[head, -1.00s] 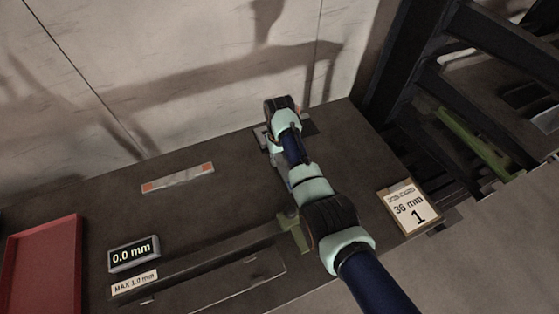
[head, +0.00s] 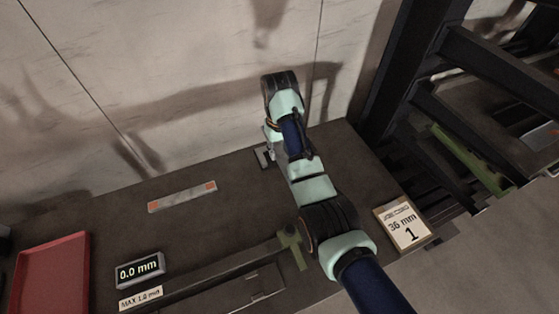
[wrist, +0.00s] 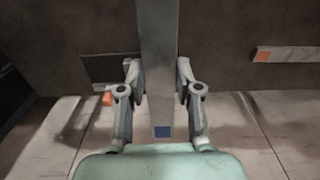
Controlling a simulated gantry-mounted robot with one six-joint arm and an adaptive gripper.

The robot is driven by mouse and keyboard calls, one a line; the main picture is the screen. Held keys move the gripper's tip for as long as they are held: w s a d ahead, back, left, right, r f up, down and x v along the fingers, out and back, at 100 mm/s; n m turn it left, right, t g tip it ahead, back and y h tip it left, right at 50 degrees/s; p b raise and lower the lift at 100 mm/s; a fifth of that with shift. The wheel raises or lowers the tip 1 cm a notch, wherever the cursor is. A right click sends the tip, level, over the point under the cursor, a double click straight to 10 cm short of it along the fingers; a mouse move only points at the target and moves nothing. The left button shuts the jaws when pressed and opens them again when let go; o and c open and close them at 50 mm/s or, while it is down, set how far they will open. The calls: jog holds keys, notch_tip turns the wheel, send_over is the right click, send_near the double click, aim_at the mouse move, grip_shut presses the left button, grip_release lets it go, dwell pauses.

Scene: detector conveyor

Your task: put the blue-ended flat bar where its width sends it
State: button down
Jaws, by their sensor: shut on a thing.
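My gripper (wrist: 158,78) is shut on a grey flat bar (wrist: 159,45) in the wrist view. The bar runs lengthwise between the fingers, and its blue end (wrist: 163,132) points toward the palm side of the picture. Its far end runs out of the top of the picture. In the head view my gripper (head: 268,145) is at the back of the dark table, near the wall, partly hidden by my wrist. I cannot make out the bar there. A gauge with a green slider (head: 292,247) lies at the front, beside a display (head: 139,270) reading 0.0 mm.
A grey bar with orange ends (head: 182,197) lies left of my gripper. A dark plate (head: 263,156) lies under the gripper area. A red tray (head: 48,275) is at left. A "36 mm 1" sign (head: 405,226) stands at right, near a dark frame (head: 440,90) and green rail (head: 468,158).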

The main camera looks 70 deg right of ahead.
aim_at(279, 152)
notch_tip(279, 152, up, 4)
jog(key=p, duration=0.2)
jog(key=shift+r+p, duration=0.25)
jog(key=shift+p, duration=0.05)
